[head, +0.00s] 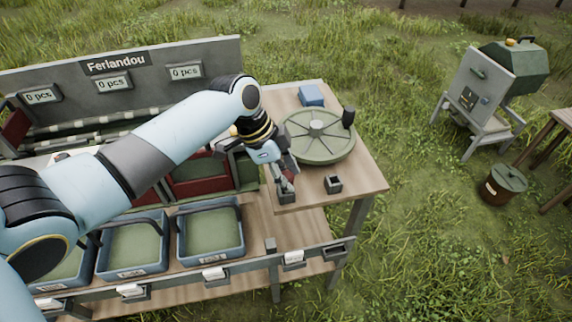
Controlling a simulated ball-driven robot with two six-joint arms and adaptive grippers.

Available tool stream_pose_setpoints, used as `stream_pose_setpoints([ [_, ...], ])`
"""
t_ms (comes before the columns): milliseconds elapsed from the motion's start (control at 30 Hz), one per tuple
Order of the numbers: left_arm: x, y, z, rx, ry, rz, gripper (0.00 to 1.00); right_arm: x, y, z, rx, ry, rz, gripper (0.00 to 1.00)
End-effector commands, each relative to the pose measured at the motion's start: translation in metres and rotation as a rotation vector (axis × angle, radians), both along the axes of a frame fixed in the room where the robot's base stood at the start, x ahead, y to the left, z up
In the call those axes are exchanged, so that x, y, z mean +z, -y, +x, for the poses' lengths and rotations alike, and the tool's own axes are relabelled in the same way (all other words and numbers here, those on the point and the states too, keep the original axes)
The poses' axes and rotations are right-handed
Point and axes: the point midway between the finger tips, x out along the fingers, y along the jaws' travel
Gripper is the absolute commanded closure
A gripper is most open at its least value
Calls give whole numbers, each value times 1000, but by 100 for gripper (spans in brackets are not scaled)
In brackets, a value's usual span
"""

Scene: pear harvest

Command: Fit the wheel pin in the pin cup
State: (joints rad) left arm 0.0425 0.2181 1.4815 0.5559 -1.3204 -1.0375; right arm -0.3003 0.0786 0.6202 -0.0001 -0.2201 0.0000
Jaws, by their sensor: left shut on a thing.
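My left gripper (287,178) points down at the front left corner of the wooden table, right over a small dark square block (286,197). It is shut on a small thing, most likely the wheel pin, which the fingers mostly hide. I cannot tell whether the pin touches the block or sits in it. A second small dark square cup (333,184) stands apart to the right, near the table's front edge. I cannot tell for sure which of the two is the pin cup. My right gripper is not in view.
A round green spoked wheel (305,146) with a dark upright knob (348,117) lies behind the gripper on the table (366,176). A blue block (311,95) sits at the back. Blue crates (210,230) stand at lower left.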

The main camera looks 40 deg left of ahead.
Motion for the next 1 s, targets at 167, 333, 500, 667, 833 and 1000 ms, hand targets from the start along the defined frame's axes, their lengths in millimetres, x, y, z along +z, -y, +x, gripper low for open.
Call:
stream_pose_setpoints([
  [167, 0, 0, 0, 0, 1, 0, 100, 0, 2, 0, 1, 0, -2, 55],
  [333, 0, 0, 0, 0, 1, 0, 50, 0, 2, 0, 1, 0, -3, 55],
  [500, 0, 0, 0, 0, 1, 0, 40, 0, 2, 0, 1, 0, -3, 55],
  [667, 0, 0, 0, 0, 1, 1, 32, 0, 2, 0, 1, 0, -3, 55],
  [833, 0, 0, 0, 0, 1, 1, 17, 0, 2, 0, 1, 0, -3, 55],
  [1000, 0, 0, 0, 0, 1, 1, 17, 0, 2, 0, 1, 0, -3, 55],
])
